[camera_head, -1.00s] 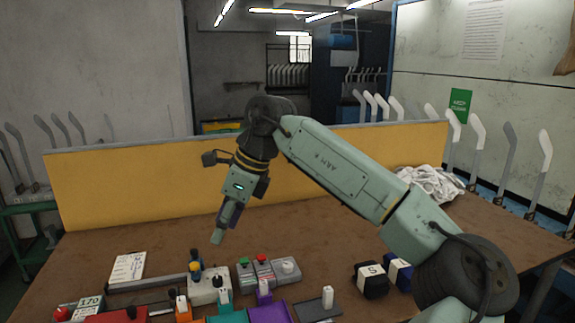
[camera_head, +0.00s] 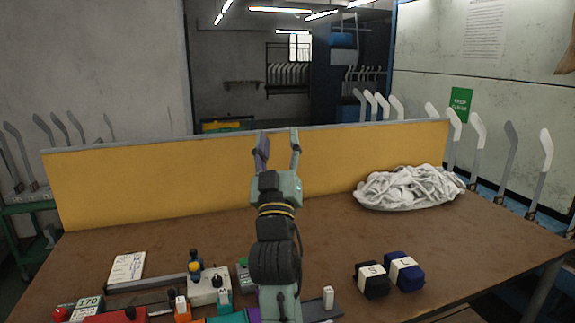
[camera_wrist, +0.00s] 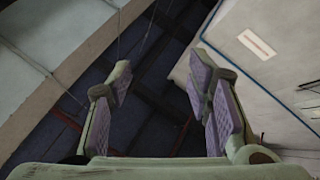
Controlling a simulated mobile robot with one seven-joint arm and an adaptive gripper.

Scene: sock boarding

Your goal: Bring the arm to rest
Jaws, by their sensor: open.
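My gripper (camera_head: 278,150) points up and away in front of the yellow panel, above the middle of the table. Its two green fingers with purple pads are spread apart with nothing between them. In the wrist view my gripper (camera_wrist: 163,105) is also open and empty, with the ceiling and upper walls behind it. My arm rises from the bottom of the head view and hides part of the control boxes behind it.
The brown table (camera_head: 200,240) carries control boxes along its front. A black block marked S (camera_head: 371,280) and a blue block marked L (camera_head: 403,272) sit at right. A white cloth pile (camera_head: 410,187) lies at the back right. The yellow panel (camera_head: 150,185) closes off the back.

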